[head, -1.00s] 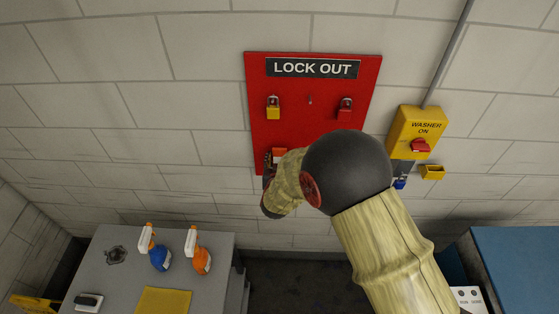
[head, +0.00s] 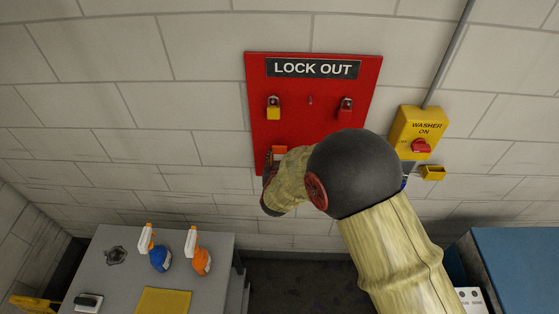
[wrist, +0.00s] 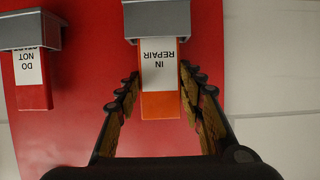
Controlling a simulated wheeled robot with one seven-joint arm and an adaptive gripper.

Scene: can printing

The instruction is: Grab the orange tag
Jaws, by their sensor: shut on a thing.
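The orange tag (wrist: 160,104), with a white label reading "IN REPAIR", hangs upside down in the wrist view from a grey holder (wrist: 158,18). My gripper (wrist: 159,80) is shut on it, one finger along each side. The tag's upper end is still in the holder. My gripper (head: 268,168) is mostly hidden there by my wrist.
A red tag (wrist: 32,95) hangs in another grey holder beside it. The red lock-out board (head: 330,100) bears a yellow padlock (head: 273,112) and a red padlock (head: 346,112). A yellow washer switch box (head: 418,130) is to the right. A grey cabinet (head: 210,285) stands below left.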

